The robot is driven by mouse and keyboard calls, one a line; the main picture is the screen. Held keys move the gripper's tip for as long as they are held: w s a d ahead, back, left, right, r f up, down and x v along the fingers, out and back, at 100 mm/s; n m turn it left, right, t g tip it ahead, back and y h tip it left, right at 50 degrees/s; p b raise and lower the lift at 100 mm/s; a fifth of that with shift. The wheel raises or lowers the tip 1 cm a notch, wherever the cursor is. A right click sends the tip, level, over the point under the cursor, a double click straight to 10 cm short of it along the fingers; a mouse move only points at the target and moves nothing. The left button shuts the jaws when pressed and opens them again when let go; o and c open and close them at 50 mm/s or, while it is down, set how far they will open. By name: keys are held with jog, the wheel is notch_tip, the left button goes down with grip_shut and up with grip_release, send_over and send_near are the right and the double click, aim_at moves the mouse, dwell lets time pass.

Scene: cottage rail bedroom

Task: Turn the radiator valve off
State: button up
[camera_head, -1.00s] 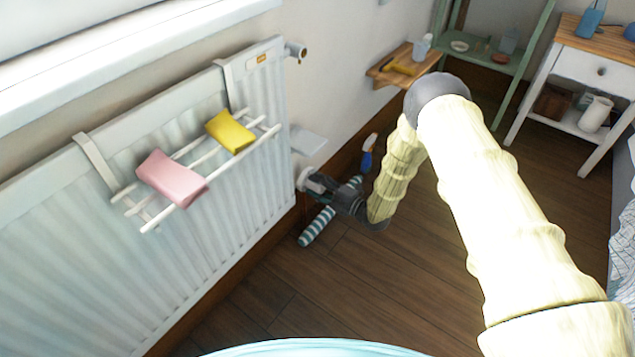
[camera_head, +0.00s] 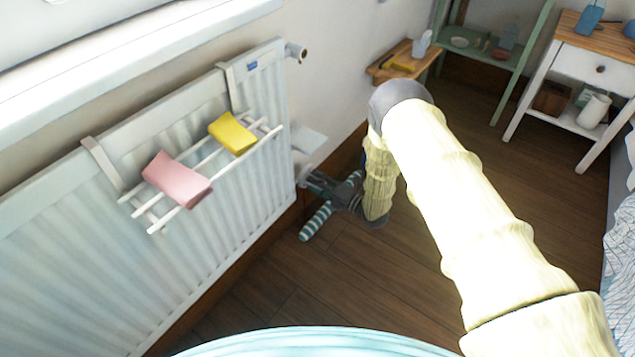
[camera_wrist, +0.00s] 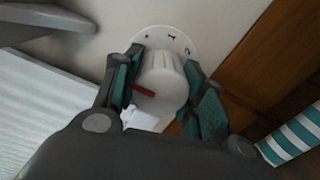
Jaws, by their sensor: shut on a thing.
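The radiator valve is a white round knob (camera_wrist: 161,82) with a red pointer mark, in front of a white dial plate (camera_wrist: 168,40) with dark symbols. The red mark lies on the knob's left side in the wrist view. My gripper (camera_wrist: 160,88) is shut on the knob, one teal-padded finger on each side. In the head view my gripper (camera_head: 316,183) is low at the radiator's right end and mostly hides the valve. The white ribbed radiator (camera_head: 215,215) carries a small label (camera_head: 252,66) near its top right that shows blue.
A rack with a pink sponge (camera_head: 178,180) and a yellow sponge (camera_head: 232,133) hangs on the radiator. A small white shelf (camera_head: 308,140) is above my gripper. A striped roll (camera_head: 316,222) lies on the floor close by. Open floor (camera_head: 440,150) is to the right.

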jog(key=o, duration=1)
jog(key=shift+o, duration=0.2)
jog(key=v, duration=1.2)
